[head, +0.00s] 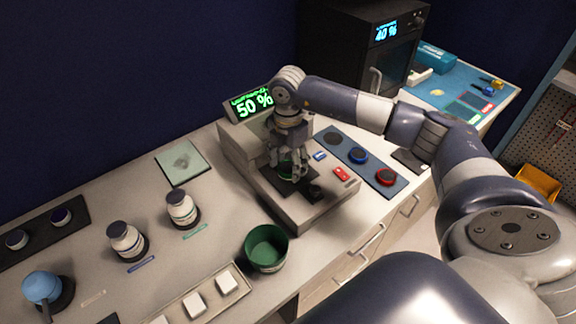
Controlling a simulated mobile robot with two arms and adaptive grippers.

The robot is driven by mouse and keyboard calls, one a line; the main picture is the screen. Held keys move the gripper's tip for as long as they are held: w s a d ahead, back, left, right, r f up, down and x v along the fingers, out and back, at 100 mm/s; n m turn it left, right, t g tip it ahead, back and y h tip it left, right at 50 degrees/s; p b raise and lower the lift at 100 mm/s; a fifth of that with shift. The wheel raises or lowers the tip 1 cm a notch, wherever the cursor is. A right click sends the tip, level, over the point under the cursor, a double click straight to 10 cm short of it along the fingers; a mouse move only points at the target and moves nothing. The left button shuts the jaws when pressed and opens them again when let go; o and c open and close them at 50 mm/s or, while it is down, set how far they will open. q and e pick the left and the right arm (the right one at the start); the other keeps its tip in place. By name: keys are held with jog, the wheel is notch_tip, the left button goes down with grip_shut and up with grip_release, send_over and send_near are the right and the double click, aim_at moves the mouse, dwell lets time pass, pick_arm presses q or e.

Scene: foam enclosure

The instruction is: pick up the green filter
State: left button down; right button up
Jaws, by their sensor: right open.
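My right gripper (287,170) points down over the stage of the grey device with the lit "50 %" display (252,103). Its fingers are open. A small dark round piece with a green edge (286,168) shows between and behind the fingers, and looks like the green filter. The fingers hide most of it, and I cannot tell whether they touch it. My left gripper is not in view.
A blue-grey strip (345,143) right of the device holds a dark disc, a blue one (358,155) and a red one (386,177). A green cup (266,248) stands in front. White bottles (126,240) stand left. A black cabinet (345,50) stands behind.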

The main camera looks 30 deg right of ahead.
jog(key=c, duration=0.9)
jog(key=shift+r, duration=0.1)
